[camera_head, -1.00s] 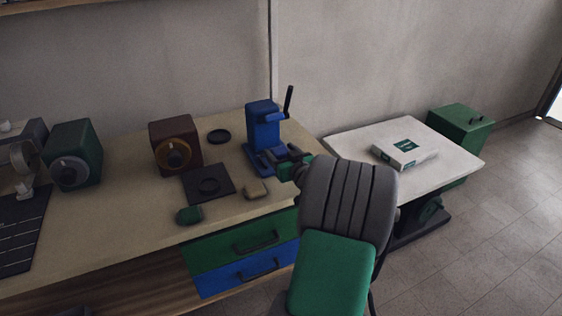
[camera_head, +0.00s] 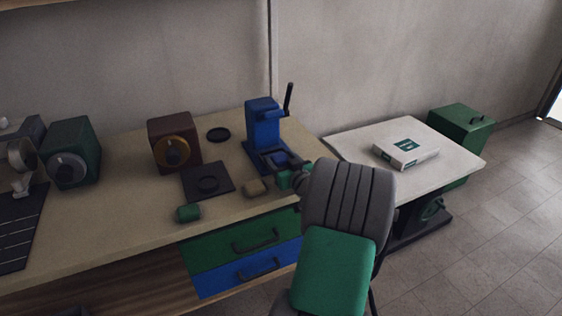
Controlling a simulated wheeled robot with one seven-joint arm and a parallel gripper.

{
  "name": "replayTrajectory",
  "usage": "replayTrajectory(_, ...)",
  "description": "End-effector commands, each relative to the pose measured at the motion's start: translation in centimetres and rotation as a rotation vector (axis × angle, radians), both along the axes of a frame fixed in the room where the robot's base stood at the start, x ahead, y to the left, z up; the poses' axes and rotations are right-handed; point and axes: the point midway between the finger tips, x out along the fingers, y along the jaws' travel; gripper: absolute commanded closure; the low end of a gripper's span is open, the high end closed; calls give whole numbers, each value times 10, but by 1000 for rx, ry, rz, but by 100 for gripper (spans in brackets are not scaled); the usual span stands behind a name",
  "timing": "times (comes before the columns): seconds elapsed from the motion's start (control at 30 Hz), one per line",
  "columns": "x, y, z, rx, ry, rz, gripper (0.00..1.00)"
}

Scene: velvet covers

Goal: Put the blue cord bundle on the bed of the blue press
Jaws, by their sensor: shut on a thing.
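The blue press (camera_head: 263,124) stands upright on the beige workbench, with its black lever raised at its right. Its bed is low on the front side, partly covered by my gripper. My gripper (camera_head: 283,160) is at the front right of the press, close over the bed, and its fingers are shut. A small blue shape at the fingertips seems to be the blue cord bundle (camera_head: 276,158). It is hard to separate from the blue bed, and I cannot tell whether it touches the bed.
A tan block (camera_head: 254,187), a green bundle (camera_head: 188,213) and a black plate (camera_head: 208,181) lie left of the gripper. A brown box with a dial (camera_head: 174,143) stands behind. A white table (camera_head: 440,150) with a white box (camera_head: 405,154) is at right.

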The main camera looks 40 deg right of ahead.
Motion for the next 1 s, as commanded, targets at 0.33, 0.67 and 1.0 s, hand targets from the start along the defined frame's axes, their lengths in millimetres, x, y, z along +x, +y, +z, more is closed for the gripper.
replayTrajectory(0.33, -2, 2, -5, 10, 16, 0, 15)
replayTrajectory(0.67, -55, 14, 14, 7, 10, -8, 15)
replayTrajectory(1.0, -113, 34, 25, 5, 8, -2, 15)
